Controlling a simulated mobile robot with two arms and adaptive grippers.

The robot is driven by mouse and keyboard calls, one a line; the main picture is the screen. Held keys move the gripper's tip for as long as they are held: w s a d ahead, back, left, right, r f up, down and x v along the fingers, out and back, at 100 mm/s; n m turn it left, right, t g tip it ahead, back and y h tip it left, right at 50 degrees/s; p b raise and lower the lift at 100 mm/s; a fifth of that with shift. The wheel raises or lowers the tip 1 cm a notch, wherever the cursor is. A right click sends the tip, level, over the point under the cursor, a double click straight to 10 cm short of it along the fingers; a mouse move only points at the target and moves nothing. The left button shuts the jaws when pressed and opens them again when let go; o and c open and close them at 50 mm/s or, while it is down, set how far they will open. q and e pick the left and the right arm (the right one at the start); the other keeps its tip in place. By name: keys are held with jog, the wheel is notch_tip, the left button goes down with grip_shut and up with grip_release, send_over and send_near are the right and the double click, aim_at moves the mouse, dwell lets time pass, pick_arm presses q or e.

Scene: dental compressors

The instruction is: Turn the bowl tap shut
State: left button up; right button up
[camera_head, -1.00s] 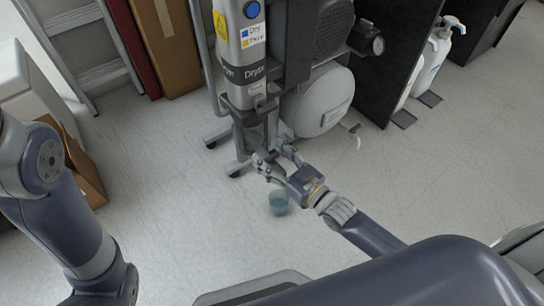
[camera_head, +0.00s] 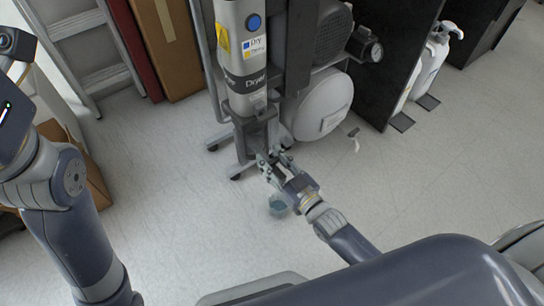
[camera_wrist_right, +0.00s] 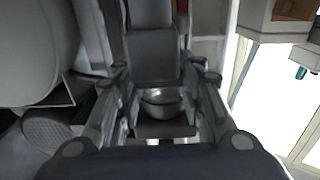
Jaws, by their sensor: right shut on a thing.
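The dryer column (camera_head: 241,60) stands upright, with its dark bowl housing (camera_head: 256,132) at the lower end. My right gripper (camera_head: 273,155) is at the underside of this housing, its fingers closed in on the bowl tap. The fingers largely hide the tap in the head view. In the right wrist view, a rounded dark grey part (camera_wrist_right: 162,104) shows between the two fingers of my right gripper (camera_wrist_right: 163,88). The tap's turn position cannot be made out.
A white tank (camera_head: 322,105) and a dark panel (camera_head: 392,60) are to the right. A ladder (camera_head: 80,45) and boxes (camera_head: 170,50) stand at the back left. Floor in front is clear.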

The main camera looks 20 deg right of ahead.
jog(key=o, duration=1.1)
jog(key=v, duration=1.2)
